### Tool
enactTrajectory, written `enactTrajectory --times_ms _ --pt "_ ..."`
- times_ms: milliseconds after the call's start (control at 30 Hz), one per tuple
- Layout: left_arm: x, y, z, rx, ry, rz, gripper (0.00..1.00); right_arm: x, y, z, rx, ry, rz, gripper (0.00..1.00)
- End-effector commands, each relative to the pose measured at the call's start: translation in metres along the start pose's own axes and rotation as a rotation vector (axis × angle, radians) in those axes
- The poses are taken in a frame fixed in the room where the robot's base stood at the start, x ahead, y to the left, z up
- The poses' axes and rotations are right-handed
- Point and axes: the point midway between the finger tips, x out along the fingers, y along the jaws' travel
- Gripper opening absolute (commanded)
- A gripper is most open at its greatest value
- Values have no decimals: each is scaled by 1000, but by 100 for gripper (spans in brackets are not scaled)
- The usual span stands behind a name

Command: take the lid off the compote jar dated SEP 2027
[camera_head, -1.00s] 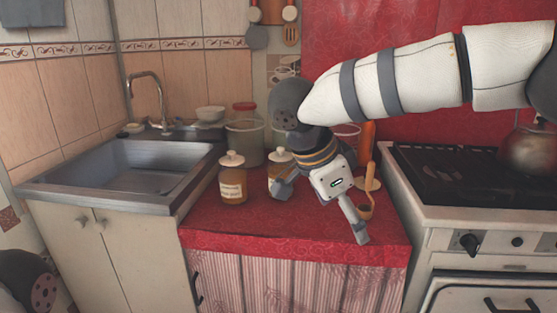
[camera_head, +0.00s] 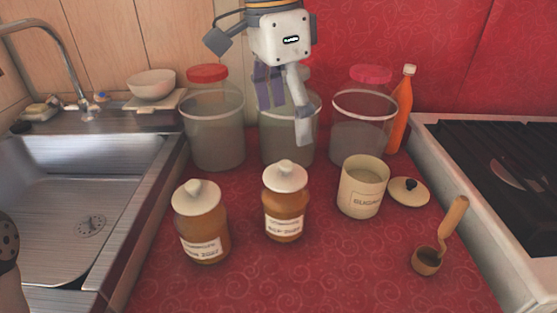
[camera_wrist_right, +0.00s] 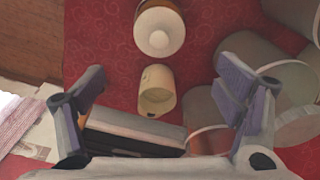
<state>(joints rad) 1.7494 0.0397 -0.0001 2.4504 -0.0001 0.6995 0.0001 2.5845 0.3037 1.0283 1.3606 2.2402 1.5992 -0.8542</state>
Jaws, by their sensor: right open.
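Two amber compote jars with cream knobbed lids stand upright on the red counter in the head view: a left jar (camera_head: 201,222) and a right jar (camera_head: 285,202). Both lids are on. My right gripper (camera_head: 262,82) is open and empty, up behind the right jar and in front of the large glass containers. In the right wrist view its fingers (camera_wrist_right: 162,85) are spread wide, and one lidded jar (camera_wrist_right: 158,35) shows beyond them. My left gripper is out of view.
An open sugar pot (camera_head: 361,188) stands right of the jars, its lid (camera_head: 409,191) beside it. A wooden-handled scoop (camera_head: 427,260) is at front right. Large glass containers (camera_head: 214,130) and an orange bottle (camera_head: 401,110) stand behind. Sink (camera_head: 80,195) left, stove (camera_head: 500,165) right.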

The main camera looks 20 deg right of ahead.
Motion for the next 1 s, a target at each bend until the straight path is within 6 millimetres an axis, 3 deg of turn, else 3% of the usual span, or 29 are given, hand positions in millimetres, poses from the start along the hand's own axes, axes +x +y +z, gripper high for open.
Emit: enactTrajectory --times_ms 100,500,733,767,933,1000 --pt "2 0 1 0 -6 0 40 27 0 0 0 0 4 85" --pt "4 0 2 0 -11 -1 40 88 -1 12 1 0 2 85" --pt "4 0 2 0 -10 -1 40 91 -1 12 2 -1 -1 85" --pt "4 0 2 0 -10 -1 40 91 -1 12 2 -1 -1 83" --pt "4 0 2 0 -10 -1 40 91 -1 12 1 -2 -1 44" --pt "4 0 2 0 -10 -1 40 91 -1 12 1 -1 -1 43"
